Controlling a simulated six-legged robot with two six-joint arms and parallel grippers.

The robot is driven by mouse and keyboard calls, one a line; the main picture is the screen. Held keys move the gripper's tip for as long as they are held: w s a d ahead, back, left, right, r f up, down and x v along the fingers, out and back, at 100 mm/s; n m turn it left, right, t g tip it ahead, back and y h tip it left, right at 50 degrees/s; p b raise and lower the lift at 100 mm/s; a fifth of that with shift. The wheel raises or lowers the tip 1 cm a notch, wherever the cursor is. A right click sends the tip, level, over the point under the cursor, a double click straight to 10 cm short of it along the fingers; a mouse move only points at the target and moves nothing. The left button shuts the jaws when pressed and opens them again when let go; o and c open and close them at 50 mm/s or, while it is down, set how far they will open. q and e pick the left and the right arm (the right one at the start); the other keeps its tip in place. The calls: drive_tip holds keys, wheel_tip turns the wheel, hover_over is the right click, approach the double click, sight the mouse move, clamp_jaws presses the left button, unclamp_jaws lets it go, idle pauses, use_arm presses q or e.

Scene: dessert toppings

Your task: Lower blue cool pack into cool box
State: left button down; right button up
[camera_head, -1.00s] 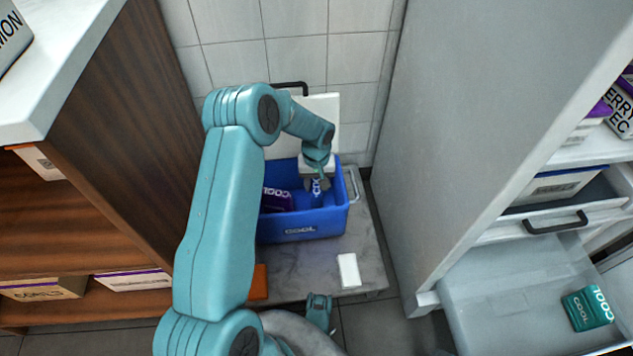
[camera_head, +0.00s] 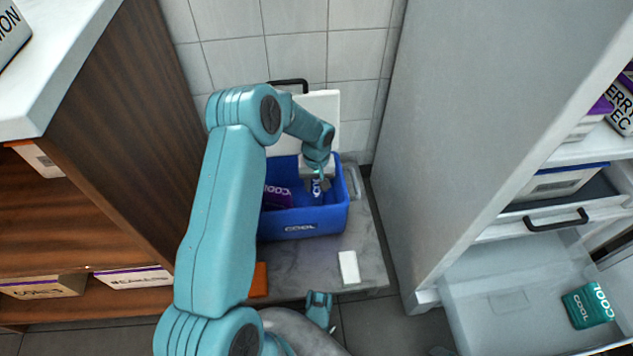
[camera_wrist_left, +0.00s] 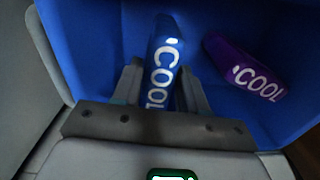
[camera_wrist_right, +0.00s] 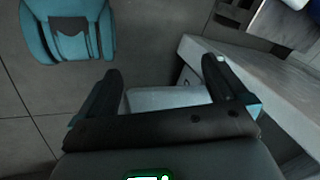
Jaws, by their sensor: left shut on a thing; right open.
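The blue cool box (camera_head: 318,222) stands open on a grey slab by the tiled wall, its white lid raised behind it. My left gripper (camera_head: 318,178) reaches down into the box. In the left wrist view my left gripper (camera_wrist_left: 160,95) is shut on the blue cool pack (camera_wrist_left: 166,62), lettered COOL; the pack also shows in the head view (camera_head: 316,188). The pack is inside the box walls; whether it touches the floor I cannot tell. A purple cool pack (camera_wrist_left: 245,72) lies in the box beside it. My right gripper (camera_wrist_right: 165,85) is open and empty, away from the box.
A small white block (camera_head: 348,267) and an orange item (camera_head: 259,280) lie on the slab before the box. A wooden shelf unit (camera_head: 120,130) stands left. A grey cabinet at right has an open drawer (camera_head: 510,290) with a teal cool pack (camera_head: 588,306).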

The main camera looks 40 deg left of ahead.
use_arm(q)
drive_tip(key=shift+f, duration=0.5)
idle(0.4)
drive_tip(key=c, duration=0.5)
unclamp_jaws()
drive_tip(key=shift+r, duration=0.1)
wheel_tip(320, 180, up, 7)
drive_tip(key=p, duration=0.4)
drive_tip(key=shift+p, duration=0.4)
drive_tip(key=shift+r, duration=0.4)
